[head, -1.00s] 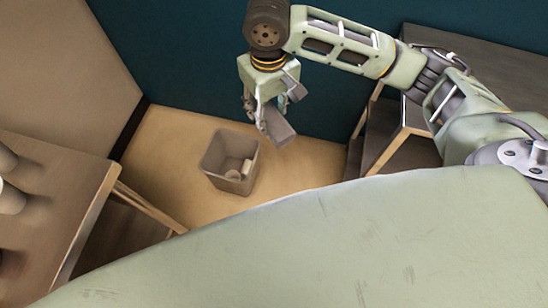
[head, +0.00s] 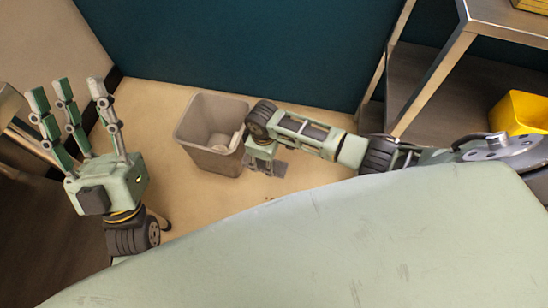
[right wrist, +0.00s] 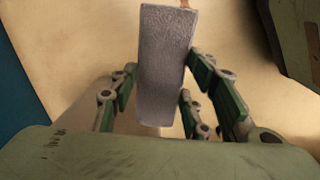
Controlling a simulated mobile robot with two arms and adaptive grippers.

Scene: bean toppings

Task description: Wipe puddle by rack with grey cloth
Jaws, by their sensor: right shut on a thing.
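A grey cloth (right wrist: 165,65), looking like a folded block, is between the fingers of my right gripper (right wrist: 162,90) in the right wrist view. In the head view this gripper (head: 265,162) points down low over the tan floor, right of the bin, and the cloth (head: 279,168) shows partly beneath it. Whether the cloth touches the floor is unclear. A small reddish-brown patch (right wrist: 187,3) shows at the cloth's far end; I cannot tell if it is the puddle. My left gripper (head: 68,95) is open and empty at the left, fingers pointing up.
A grey-brown bin (head: 213,160) with pale items inside stands on the floor beside my right gripper. A metal-framed rack (head: 440,75) stands at the right, with a yellow container (head: 520,115) by it. Bare floor (head: 150,100) lies left of the bin.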

